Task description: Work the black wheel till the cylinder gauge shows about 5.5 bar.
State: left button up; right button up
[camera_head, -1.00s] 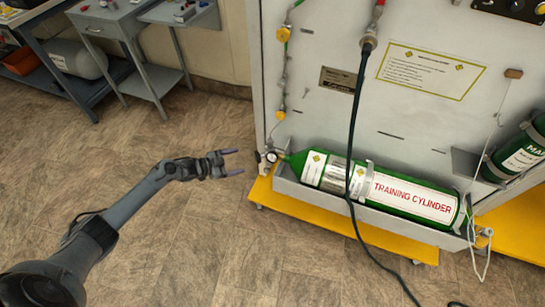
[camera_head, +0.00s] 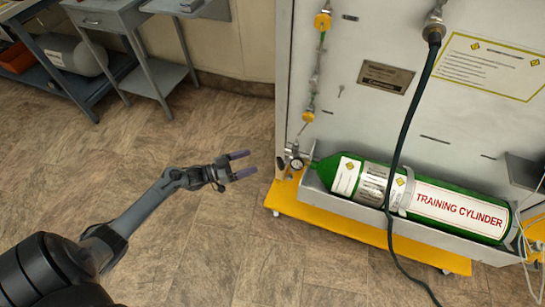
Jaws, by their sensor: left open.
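The green training cylinder (camera_head: 455,207) lies on its side in a grey tray at the foot of the white panel. A small round gauge (camera_head: 297,164) sits at its left, valve end; its reading is too small to tell. A small dark part (camera_head: 281,166) shows just left of the gauge; I cannot tell whether it is the black wheel. My left gripper (camera_head: 246,165) is open and empty, its two fingers pointing right towards the valve end, apart from it. My right gripper is not in view.
A yellow wheeled base (camera_head: 350,229) juts out under the panel. A black hose (camera_head: 400,150) hangs down across the cylinder to the floor. A grey side table (camera_head: 110,18) and a shelf stand at the back left. The floor (camera_head: 235,250) around my left arm is clear.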

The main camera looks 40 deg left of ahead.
aim_at(278, 164)
pick_arm(q)
jog(key=d+f, duration=0.4)
jog(key=d, duration=0.1)
jog(key=shift+n, duration=0.3)
jog(key=b+x, duration=0.1)
jog(key=x, duration=0.1)
jog(key=b+x, duration=0.1)
jog(key=x, duration=0.2)
jog(key=b+x, duration=0.2)
jog(key=shift+w+a+r, duration=0.2)
jog(key=shift+w+r, duration=0.1)
jog(key=shift+w, duration=0.1)
jog(key=shift+w+a+r, duration=0.2)
jog(key=shift+w, duration=0.2)
jog(key=shift+d, duration=0.15)
jog(key=shift+c, duration=0.7)
jog(key=shift+d+f, duration=0.1)
jog(key=shift+c, duration=1.2)
jog(key=c, duration=0.7)
jog(key=shift+o, duration=0.2)
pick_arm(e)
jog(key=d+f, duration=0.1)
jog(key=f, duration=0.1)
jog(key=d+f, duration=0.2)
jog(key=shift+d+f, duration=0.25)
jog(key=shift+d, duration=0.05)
